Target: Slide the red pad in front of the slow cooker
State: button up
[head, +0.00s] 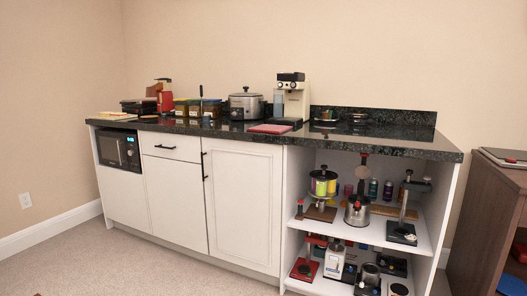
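The red pad (270,128) lies flat on the dark stone counter (380,145), close to its front edge. It is forward and to the right of the slow cooker (246,106), which is silver with a dark lid knob. The pad is in front of the cream coffee machine (293,100). A gap of bare counter separates the pad from the cooker. My gripper is not in the head view.
Several containers (195,108) and a red appliance (161,92) stand left of the cooker. Small plates (325,118) sit to the right. Open shelves (350,227) below hold many items. A brown cabinet (490,205) stands at far right. Carpet in front is clear.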

aim_at(274, 130)
jog(key=z, duration=0.7)
jog(key=i, duration=1.6)
jog(key=u, duration=0.6)
